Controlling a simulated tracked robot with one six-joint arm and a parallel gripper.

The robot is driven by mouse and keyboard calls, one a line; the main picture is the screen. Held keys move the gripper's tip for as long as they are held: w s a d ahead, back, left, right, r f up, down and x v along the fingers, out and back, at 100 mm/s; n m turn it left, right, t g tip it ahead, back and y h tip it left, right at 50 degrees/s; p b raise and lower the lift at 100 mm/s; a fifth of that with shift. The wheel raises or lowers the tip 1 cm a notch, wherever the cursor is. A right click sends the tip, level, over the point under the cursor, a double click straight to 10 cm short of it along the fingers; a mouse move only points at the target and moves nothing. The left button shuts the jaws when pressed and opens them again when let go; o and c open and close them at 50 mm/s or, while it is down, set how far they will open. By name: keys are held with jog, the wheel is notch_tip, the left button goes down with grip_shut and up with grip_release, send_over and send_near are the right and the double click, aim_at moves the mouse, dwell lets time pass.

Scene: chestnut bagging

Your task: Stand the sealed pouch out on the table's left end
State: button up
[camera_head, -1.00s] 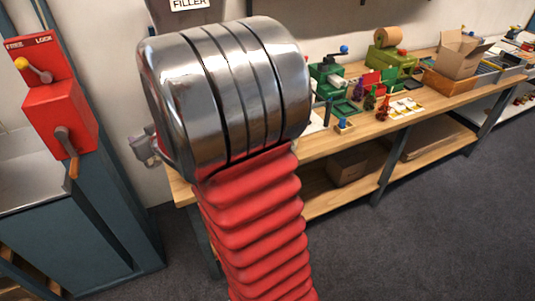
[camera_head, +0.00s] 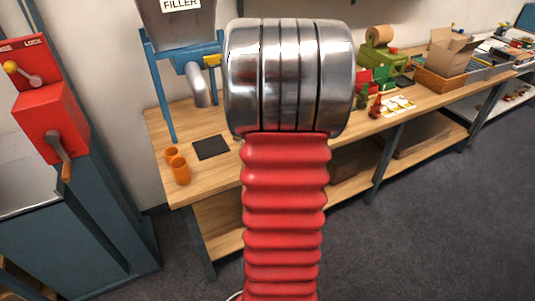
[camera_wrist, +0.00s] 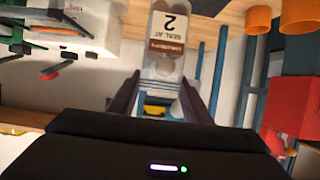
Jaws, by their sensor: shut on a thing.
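The pouch (camera_wrist: 166,62) is clear, with a white label bearing a large 2 and a brown band. It shows in the wrist view between the fingers of my gripper (camera_wrist: 163,85), which is shut on it. The table (camera_head: 225,177) is a pale wooden bench in the head view, its left end showing left of my arm. The wrist view is turned over, with the tabletop (camera_wrist: 225,17) along its top edge. In the head view my arm hides both gripper and pouch. I cannot tell whether the pouch touches the table.
Two orange cups (camera_head: 181,172) stand at the table's front left corner. A dark square mat (camera_head: 211,147) lies behind them, near the blue-framed filler (camera_head: 180,20). A red lever box (camera_head: 50,118) stands further left. Bare wood lies between cups, mat and my arm.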

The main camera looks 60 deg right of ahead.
jog(key=shift+s+d+f, duration=0.2)
jog(key=shift+s+f, duration=0.05)
jog(key=shift+f, duration=0.05)
jog(key=shift+f, duration=3.1)
jog(key=shift+f, duration=1.9)
jog(key=shift+f, duration=0.1)
jog(key=o, duration=1.4)
